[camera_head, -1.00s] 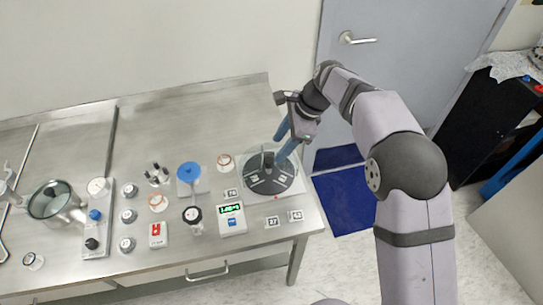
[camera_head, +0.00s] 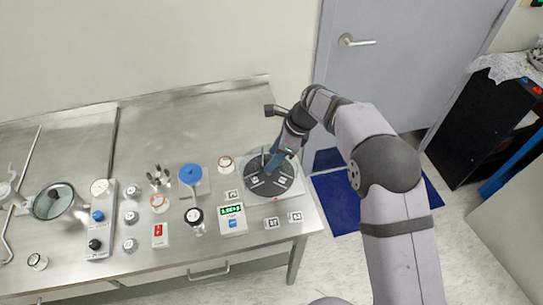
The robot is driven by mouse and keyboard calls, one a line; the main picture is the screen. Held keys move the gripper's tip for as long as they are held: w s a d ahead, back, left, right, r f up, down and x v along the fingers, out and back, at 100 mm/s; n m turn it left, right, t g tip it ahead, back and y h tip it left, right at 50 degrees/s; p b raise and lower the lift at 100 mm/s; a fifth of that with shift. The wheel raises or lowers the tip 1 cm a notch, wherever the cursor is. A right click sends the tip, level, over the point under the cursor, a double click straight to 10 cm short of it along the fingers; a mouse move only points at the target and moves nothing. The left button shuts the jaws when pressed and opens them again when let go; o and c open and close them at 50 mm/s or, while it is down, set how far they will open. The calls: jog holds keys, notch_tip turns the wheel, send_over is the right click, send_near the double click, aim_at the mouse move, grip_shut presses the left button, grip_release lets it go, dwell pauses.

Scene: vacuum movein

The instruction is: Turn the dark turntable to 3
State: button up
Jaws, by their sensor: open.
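The dark turntable (camera_head: 268,185) is a round black disc with pale marks on it, on a light base (camera_head: 291,194) near the right end of the steel bench. A short upright post stands on it. My gripper (camera_head: 272,165), with blue fingers, is open and reaches down over the far side of the disc. The fingers hide part of the disc. I cannot tell whether they touch it or the post. The numbers on the disc are too small to read.
Small marked tags (camera_head: 272,223) lie in front. The bench's back left is free.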

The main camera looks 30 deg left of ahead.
jog(key=shift+x, duration=0.9)
grip_shut()
